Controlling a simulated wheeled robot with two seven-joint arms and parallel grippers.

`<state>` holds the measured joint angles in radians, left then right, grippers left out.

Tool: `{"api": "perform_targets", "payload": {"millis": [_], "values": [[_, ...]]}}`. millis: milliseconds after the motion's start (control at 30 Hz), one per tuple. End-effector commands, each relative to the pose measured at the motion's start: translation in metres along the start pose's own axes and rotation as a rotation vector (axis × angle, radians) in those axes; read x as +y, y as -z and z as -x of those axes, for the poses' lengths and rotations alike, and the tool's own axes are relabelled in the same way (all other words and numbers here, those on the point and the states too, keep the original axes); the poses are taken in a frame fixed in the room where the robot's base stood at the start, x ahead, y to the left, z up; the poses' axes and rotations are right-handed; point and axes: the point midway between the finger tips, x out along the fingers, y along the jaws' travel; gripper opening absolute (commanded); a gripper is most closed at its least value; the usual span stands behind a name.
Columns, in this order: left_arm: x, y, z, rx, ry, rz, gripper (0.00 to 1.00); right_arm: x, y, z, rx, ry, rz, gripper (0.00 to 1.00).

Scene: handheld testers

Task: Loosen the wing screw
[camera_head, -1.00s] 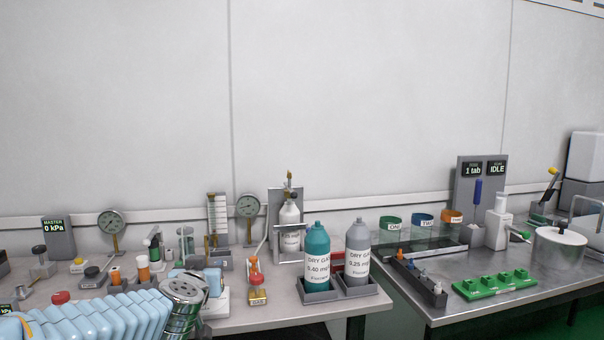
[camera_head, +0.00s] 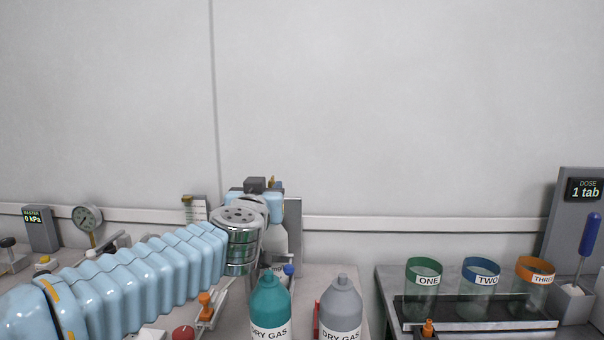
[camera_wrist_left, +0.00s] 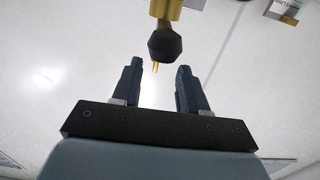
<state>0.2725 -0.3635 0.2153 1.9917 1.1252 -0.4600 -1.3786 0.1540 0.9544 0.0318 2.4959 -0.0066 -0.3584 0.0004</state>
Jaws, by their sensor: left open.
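In the left wrist view, my left gripper (camera_wrist_left: 159,66) is open, with its two dark fingers apart and nothing held between them. A black faceted knob (camera_wrist_left: 165,45) on a brass body hangs just beyond the fingertips, with a thin brass pin (camera_wrist_left: 155,68) near the gap between them. I cannot tell whether this brass fitting carries the wing screw. In the head view, my left arm reaches to the stand with a grey back plate (camera_head: 293,222); its wrist hides most of the stand and the white bottle (camera_head: 281,244) there. My right gripper is not in view.
A teal dry gas bottle (camera_head: 270,302) and a grey one (camera_head: 341,304) stand right of my wrist. A round gauge (camera_head: 87,217) is at the left. Jars (camera_head: 423,278) labelled ONE, TWO and THREE stand on the right table. The wall above is clear.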

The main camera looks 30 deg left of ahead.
Motion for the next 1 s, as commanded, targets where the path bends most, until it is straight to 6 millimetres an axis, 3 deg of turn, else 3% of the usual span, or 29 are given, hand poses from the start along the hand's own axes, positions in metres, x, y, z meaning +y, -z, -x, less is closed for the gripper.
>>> {"api": "perform_targets", "payload": {"millis": [167, 533, 900, 1000], "values": [[-0.001, 0.001, -0.009, 0.001, 0.002, 0.001, 0.43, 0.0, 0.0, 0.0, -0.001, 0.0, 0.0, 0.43], [-0.001, 0.001, -0.066, 0.001, 0.002, 0.0, 0.43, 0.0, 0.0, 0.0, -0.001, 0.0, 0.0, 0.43], [-0.001, 0.002, -0.074, 0.002, 0.002, 0.0, 0.43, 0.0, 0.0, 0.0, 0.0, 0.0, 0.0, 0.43], [-0.001, 0.002, -0.074, 0.002, 0.002, 0.0, 0.28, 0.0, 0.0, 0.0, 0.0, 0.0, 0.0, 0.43]]}}
